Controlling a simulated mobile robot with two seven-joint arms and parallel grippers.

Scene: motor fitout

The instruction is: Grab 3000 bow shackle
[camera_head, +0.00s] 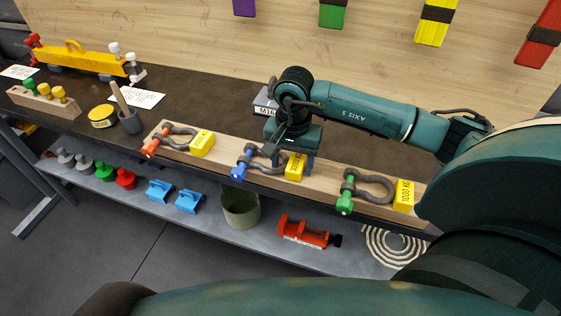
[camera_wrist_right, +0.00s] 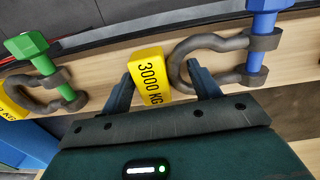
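The 3000 KG bow shackle (camera_head: 254,168) is dark grey with a blue pin (camera_head: 239,171) and a yellow tag (camera_head: 295,168). It lies in the middle of a wooden board (camera_head: 325,184). In the right wrist view the tag (camera_wrist_right: 149,74) reads "3000 KG", with the grey bow (camera_wrist_right: 182,50) and blue pin (camera_wrist_right: 260,42) to its right. My right gripper (camera_head: 291,160) points down over the tag. In the wrist view its two fingers (camera_wrist_right: 160,76) are apart, one on each side of the tag; contact cannot be told. My left gripper is not in view.
On the same board lie an orange-pin shackle (camera_head: 177,131) to the left and a green-pin 1000 KG shackle (camera_head: 375,184) to the right. A grey M16 box (camera_head: 264,101) stands behind the gripper. A lower shelf (camera_head: 271,237) holds a bucket (camera_head: 240,208) and a red vise (camera_head: 303,232).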

